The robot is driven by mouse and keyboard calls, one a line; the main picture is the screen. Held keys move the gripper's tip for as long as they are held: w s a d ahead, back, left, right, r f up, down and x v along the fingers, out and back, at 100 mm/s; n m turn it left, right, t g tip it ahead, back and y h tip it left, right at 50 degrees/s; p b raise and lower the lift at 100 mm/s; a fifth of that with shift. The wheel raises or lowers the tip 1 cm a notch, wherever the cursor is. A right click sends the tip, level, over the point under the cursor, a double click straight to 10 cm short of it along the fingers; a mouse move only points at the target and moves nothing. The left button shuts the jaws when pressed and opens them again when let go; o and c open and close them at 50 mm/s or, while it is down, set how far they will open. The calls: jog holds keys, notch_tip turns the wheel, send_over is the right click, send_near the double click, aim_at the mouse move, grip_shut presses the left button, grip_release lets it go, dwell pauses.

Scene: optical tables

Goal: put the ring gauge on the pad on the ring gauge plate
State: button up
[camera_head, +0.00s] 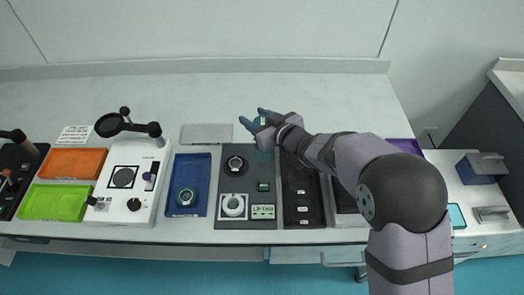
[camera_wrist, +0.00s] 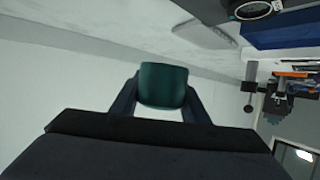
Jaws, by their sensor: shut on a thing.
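My gripper (camera_head: 257,120) is raised above the back part of the bench, behind the grey ring gauge plate (camera_head: 248,221). In the wrist view my gripper (camera_wrist: 162,92) is shut on a dark teal rounded piece (camera_wrist: 163,86). The fingers stand on both sides of it. No hole shows from this side, so I cannot tell whether it is the ring gauge. The plate carries a dark round pad-like disc (camera_head: 229,172) with a ringed centre, a white round fixture (camera_head: 233,206), a small green block (camera_head: 264,186) and a pale green labelled block (camera_head: 263,211).
A blue tray (camera_head: 202,172) with a teal-rimmed round piece (camera_head: 187,196) is left of the plate. A dark tray (camera_head: 302,188) is to its right. A flat grey slab (camera_head: 207,133) lies behind. A white instrument with a magnifier (camera_head: 109,124) stands farther left. The back strip is mostly clear.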

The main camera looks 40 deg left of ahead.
jog(key=shift+f+p, duration=0.6)
jog(key=shift+f, duration=4.3)
jog(key=shift+f, duration=0.2)
jog(key=o, duration=1.3)
jog(key=shift+r, duration=0.2)
jog(key=b+v, duration=0.1)
jog(key=v, duration=1.1)
jog(key=shift+b, duration=0.35)
